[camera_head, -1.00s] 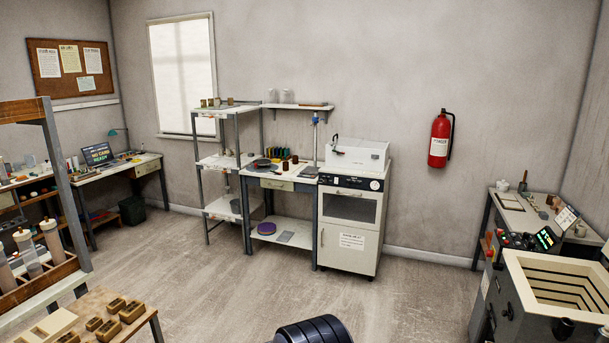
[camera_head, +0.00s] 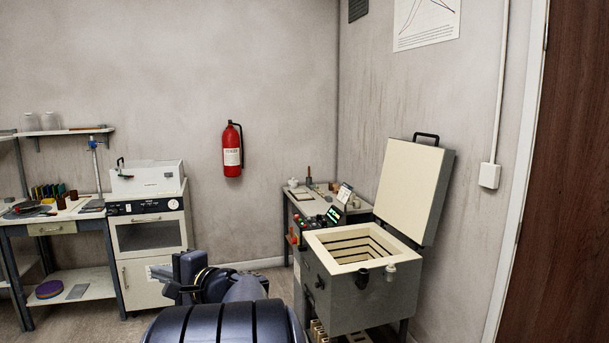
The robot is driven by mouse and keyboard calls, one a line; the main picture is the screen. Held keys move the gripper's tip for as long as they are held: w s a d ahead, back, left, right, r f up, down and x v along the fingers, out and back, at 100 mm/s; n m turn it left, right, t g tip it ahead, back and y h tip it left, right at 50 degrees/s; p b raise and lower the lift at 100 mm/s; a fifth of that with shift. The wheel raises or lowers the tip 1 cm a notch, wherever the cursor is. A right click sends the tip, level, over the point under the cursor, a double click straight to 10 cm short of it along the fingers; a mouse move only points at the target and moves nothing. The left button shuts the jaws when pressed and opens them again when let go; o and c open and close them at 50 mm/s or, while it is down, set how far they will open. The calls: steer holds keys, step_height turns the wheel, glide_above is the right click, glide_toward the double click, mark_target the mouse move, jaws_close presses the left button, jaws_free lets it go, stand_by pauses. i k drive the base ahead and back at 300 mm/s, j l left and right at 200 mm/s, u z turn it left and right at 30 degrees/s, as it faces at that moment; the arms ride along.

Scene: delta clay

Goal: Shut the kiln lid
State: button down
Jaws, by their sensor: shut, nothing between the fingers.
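The kiln (camera_head: 345,302) stands at the right of the body camera view on legs. Its square chamber is open at the top and shows stepped pale inner walls. The kiln lid (camera_head: 412,190) stands raised and tilted slightly back along the kiln's right rear side, its pale inner face toward me. A black handle (camera_head: 427,136) sits at the lid's upper edge. My gripper (camera_head: 165,283) is in the lower left, beyond my dark arm links, shut and empty. It is apart from the kiln and lid; its fingertips show small.
A table (camera_head: 297,205) with a lit green display (camera_head: 335,216) stands behind the kiln. A white cabinet oven (camera_head: 148,245) and workbench (camera_head: 60,225) stand at left. A fire extinguisher (camera_head: 232,150) hangs on the wall. A brown door (camera_head: 560,200) is at far right.

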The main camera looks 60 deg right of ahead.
mark_target(415, 177)
steer(key=l+z, duration=0.3)
steer(key=z, duration=0.15)
steer(key=l+z, duration=0.25)
steer(key=z, duration=0.15)
steer(key=i+l+z, duration=0.15)
steer(key=z, duration=0.3)
steer(key=i+l+z, duration=0.15)
steer(key=l+z, duration=0.25)
steer(key=i+l+z, duration=0.15)
steer(key=i+l, duration=0.35)
steer(key=i+l+z, duration=0.2)
steer(key=i+l, duration=0.35)
steer(key=i+l+z, duration=0.15)
steer(key=i+l, duration=0.3)
steer(key=i, duration=0.15)
